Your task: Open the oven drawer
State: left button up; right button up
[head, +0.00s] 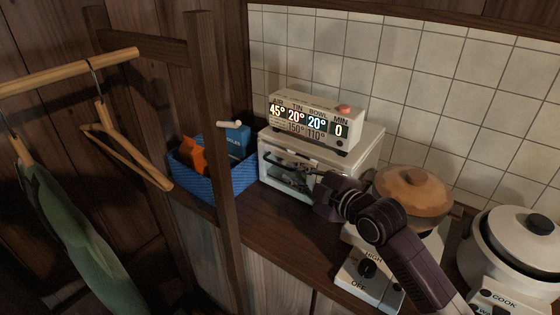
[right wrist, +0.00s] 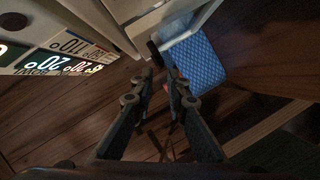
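The white oven (head: 362,148) stands on the counter against the tiled wall. Its front (head: 266,160) has a pale frame around a dark area, partly covered by my right gripper. I cannot tell whether the drawer is open. My right gripper (head: 296,176) is directly in front of the oven front. In the right wrist view its two fingers (right wrist: 160,76) are apart, with nothing held between them. Pale oven edges (right wrist: 118,28) show just beyond the fingertips; contact is unclear. My left gripper is not in view.
A lit timer box (head: 315,122) sits on the oven. A blue basket (head: 232,181) stands to the left, behind a wooden post (head: 222,150). A lidded pot (head: 412,196) on a burner and a rice cooker (head: 515,245) stand right. Hangers (head: 125,155) hang at left.

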aim_at(282, 167)
jog(key=x, duration=0.6)
jog(key=shift+w+a+f, duration=0.15)
jog(key=shift+w, duration=0.2)
jog(key=shift+c, duration=0.4)
grip_shut()
pick_arm(q)
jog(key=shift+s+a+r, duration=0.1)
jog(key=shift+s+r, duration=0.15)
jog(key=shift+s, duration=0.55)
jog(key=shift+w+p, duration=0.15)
jog(key=shift+p, duration=0.15)
